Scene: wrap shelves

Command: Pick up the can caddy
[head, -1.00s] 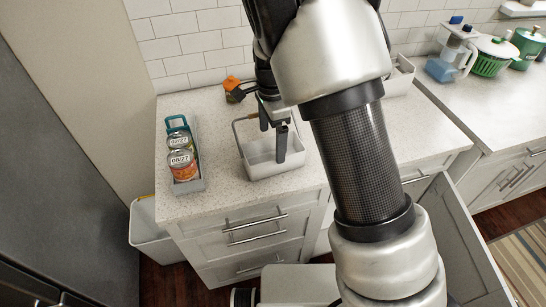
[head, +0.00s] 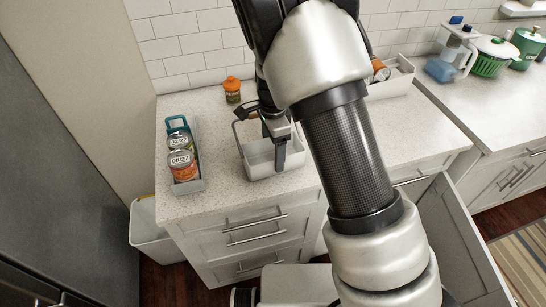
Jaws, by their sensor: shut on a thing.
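A pale, open-topped caddy (head: 262,172) with a thin raised grey handle stands on the speckled counter, and its visible inside looks empty. My gripper (head: 281,158) points down at this caddy from above and is shut on its handle. The grip itself is partly hidden by the fingers and wrist.
An orange-capped jar (head: 232,92) stands behind the caddy near the tiled wall. A white tray (head: 400,78) with an orange can is behind my arm. A pitcher (head: 455,55) and green pots sit far right. Counter in front of the holder is clear.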

